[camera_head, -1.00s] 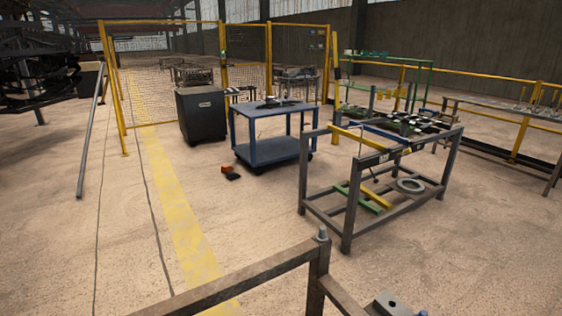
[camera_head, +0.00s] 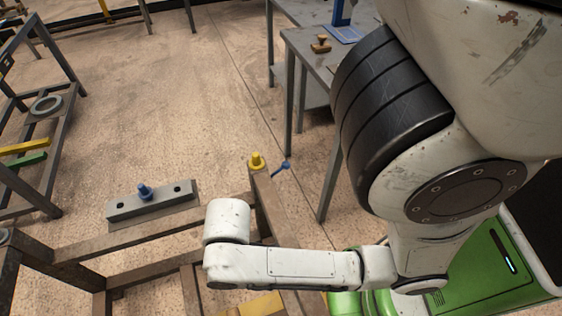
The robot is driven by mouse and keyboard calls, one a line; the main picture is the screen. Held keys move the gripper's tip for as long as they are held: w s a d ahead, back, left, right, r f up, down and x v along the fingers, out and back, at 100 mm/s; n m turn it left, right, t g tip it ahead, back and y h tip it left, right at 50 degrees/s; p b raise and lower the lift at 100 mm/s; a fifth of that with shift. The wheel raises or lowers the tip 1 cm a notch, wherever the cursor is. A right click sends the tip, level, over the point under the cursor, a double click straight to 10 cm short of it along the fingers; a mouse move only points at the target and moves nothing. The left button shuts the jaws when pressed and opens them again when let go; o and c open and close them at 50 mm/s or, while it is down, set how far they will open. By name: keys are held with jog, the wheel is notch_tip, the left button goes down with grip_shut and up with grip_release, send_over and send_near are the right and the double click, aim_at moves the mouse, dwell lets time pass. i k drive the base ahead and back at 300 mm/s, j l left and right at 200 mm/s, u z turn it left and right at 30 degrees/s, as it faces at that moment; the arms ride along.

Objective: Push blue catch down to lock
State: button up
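A blue lever-like piece (camera_head: 282,169) juts from the rack post beside a yellow knob (camera_head: 256,160). I cannot tell for sure which of the two is the catch, or whether either is locked. My white arm reaches across the lower middle, in front of the rack frame (camera_head: 150,232). My gripper is not visible; the arm's far end bends down behind its own link and out of the picture.
A grey table (camera_head: 320,55) with a blue stand (camera_head: 341,22) and a small wooden-looking object (camera_head: 321,44) stands at the upper right. A metal rack (camera_head: 68,105) with a grey ring (camera_head: 46,104) is at the left. Open floor lies between them.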

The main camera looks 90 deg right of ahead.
aim_at(286, 165)
jog(key=k+z, duration=0.25)
jog(key=z, duration=0.15)
jog(key=k+z, duration=0.25)
jog(key=z, duration=0.2)
jog(key=k+l+z, duration=0.1)
jog(key=z, duration=0.3)
jog(key=k, duration=0.1)
